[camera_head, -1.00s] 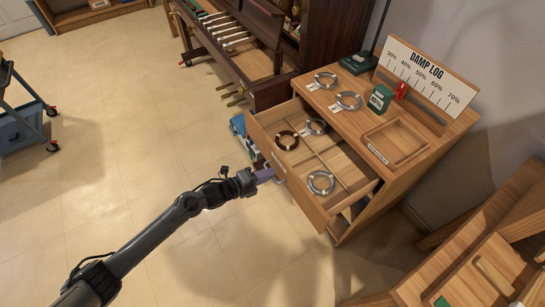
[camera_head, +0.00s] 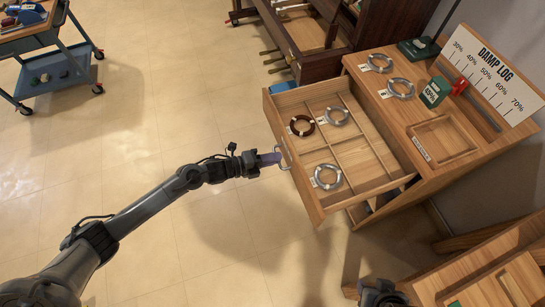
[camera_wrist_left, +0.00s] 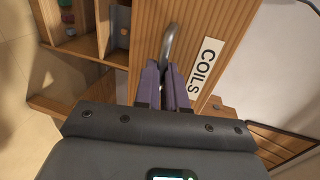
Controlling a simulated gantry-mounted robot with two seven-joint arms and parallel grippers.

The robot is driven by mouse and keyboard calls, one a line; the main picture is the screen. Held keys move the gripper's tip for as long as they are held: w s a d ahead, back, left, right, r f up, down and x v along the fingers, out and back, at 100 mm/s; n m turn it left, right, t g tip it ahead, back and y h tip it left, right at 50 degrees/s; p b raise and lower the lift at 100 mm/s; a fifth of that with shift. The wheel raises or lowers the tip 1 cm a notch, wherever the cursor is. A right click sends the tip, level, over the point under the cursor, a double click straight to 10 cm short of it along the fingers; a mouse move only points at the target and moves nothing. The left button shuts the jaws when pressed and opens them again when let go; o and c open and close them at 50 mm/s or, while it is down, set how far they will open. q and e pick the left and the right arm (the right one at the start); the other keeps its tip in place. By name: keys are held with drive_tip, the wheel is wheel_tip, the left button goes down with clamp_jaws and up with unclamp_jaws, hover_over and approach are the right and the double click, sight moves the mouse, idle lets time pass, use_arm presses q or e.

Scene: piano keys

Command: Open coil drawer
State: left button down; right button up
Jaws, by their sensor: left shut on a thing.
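The wooden coil drawer (camera_head: 314,204) stands pulled out of the cabinet, its dividers and several compartments showing. A brown coil (camera_head: 302,125), a grey coil (camera_head: 337,116) and a silver coil (camera_head: 327,177) lie in its front part; the part nearer the cabinet looks empty. My left gripper (camera_head: 269,159) is shut on the metal handle (camera_head: 284,157) at the drawer front. In the left wrist view its purple fingers (camera_wrist_left: 167,85) close around the handle bar (camera_wrist_left: 169,45), beside the "COILS" label (camera_wrist_left: 206,67). A dark part at the bottom edge may be my right gripper (camera_head: 380,292); its fingers are not visible.
The cabinet top holds more coils (camera_head: 400,88), a green box (camera_head: 435,92), an empty tray recess (camera_head: 443,139) and the DAMP LOG board (camera_head: 494,74). A piano-like case (camera_head: 306,57) stands behind. A wooden bench (camera_head: 490,281) is at lower right.

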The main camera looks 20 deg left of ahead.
use_arm(q)
drive_tip(key=c, duration=1.2)
unclamp_jaws()
drive_tip(key=shift+a, duration=0.1)
drive_tip(key=p+v, duration=0.3)
drive_tip(key=v, duration=0.7)
drive_tip(key=shift+s+a+r, duration=0.1)
drive_tip(key=shift+s+a, duration=0.15)
